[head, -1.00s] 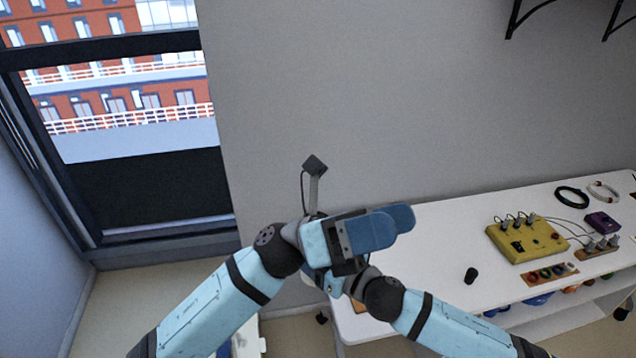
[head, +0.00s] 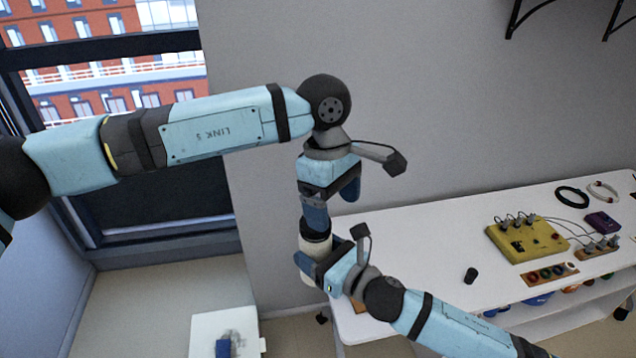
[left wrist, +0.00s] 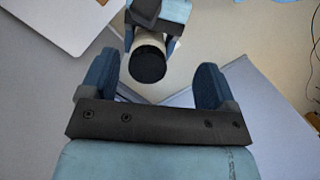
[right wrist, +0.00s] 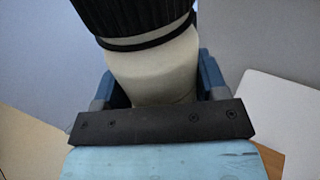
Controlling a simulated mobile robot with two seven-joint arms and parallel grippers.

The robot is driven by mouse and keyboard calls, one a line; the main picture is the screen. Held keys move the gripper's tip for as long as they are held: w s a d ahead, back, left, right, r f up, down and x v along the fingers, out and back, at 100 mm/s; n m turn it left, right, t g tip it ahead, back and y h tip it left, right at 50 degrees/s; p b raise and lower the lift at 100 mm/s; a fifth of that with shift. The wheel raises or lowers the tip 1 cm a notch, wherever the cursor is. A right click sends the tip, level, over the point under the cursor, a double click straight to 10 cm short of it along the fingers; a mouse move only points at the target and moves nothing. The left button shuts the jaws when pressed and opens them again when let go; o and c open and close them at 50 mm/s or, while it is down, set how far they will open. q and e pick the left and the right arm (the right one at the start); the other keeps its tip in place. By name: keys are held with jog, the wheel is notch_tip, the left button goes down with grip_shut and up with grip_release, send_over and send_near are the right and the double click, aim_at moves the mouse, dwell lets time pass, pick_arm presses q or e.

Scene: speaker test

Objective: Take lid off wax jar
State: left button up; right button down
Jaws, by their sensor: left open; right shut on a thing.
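The wax jar has a cream body (head: 309,269) and a black lid (head: 315,241). My right gripper (head: 313,268) is shut around the body and holds the jar roughly upright, clear of the white table. In the right wrist view the body (right wrist: 150,70) fills the space between the fingers, and the ribbed lid (right wrist: 135,14) sits on top. My left gripper (head: 332,202) is above the jar, pointing down. In the left wrist view its fingers are spread and empty; the round lid top (left wrist: 147,66) shows between them, apart from both.
The white table (head: 420,255) at right carries a yellow box (head: 527,239) with wires, a purple box (head: 602,222) and a small black piece (head: 471,275). A low white surface (head: 205,325) with a blue item (head: 223,347) is at lower left.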

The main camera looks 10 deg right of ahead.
pick_arm(q)
jog(key=shift+n+t+y, duration=0.4)
jog(key=shift+t+y, duration=0.2)
jog(key=shift+t, duration=0.1)
jog(key=w+a, duration=0.1)
jog(key=w+a+r, duration=0.1)
jog(key=w, duration=0.1)
jog(key=shift+w, duration=0.2)
jog(key=shift+f, duration=3.9)
jog(key=c, duration=0.9)
jog(key=n, duration=0.5)
jog(key=shift+w+n, duration=0.15)
jog(key=shift+n, duration=0.25)
jog(key=shift+c, duration=0.3)
jog(key=n, duration=0.4)
jog(key=shift+w, duration=0.1)
jog(key=n, duration=0.3)
jog(key=shift+w+r, duration=0.1)
jog(key=shift+r, duration=0.2)
jog(key=shift+r, duration=0.95)
